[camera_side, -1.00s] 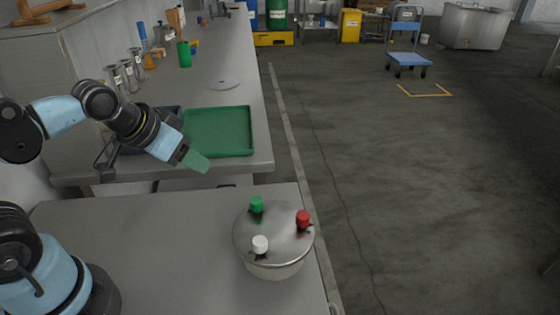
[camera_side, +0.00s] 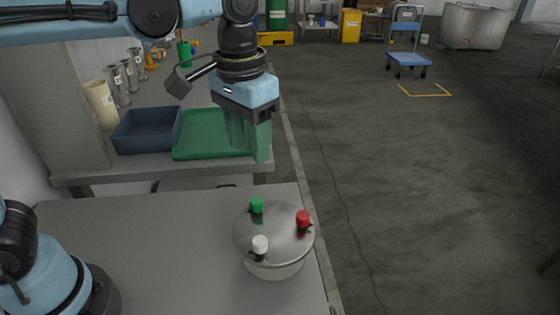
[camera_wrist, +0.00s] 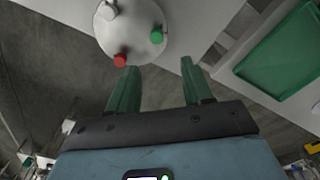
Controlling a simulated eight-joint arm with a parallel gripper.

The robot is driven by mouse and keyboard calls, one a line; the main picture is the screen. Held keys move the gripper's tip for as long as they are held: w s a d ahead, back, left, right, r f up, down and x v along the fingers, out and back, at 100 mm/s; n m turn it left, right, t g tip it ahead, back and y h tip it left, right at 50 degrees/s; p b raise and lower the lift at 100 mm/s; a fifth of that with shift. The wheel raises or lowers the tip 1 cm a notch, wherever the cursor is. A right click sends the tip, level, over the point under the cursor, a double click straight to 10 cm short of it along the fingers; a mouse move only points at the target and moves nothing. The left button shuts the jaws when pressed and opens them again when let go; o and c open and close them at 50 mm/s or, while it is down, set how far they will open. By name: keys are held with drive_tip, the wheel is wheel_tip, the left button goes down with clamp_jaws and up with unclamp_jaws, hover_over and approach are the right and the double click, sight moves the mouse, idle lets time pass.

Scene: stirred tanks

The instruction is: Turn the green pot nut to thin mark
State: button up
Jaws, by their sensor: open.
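A round metal pot (camera_side: 275,266) with a lid stands on the near grey table. Its lid carries a green nut (camera_side: 257,204), a red nut (camera_side: 303,217) and a white nut (camera_side: 260,243). In the wrist view the green nut (camera_wrist: 156,36) is at the lid's right, with the red nut (camera_wrist: 120,60) and white nut (camera_wrist: 107,10) nearby. My gripper (camera_side: 247,150) is open and empty, fingers pointing down, above and behind the pot in the side view. Its green fingers (camera_wrist: 154,80) are apart below the lid in the wrist view. I cannot make out a thin mark.
A green tray (camera_side: 195,147) and a dark blue bin (camera_side: 147,131) lie on the back counter, with metal cylinders and a beige cylinder (camera_side: 100,104) to the left. The near table (camera_side: 150,235) is clear left of the pot.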

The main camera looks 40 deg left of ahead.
sight(257, 200)
drive_tip(key=f, duration=1.2)
drive_tip(key=shift+d, duration=0.35)
drive_tip(key=shift+r, duration=0.1)
clamp_jaws()
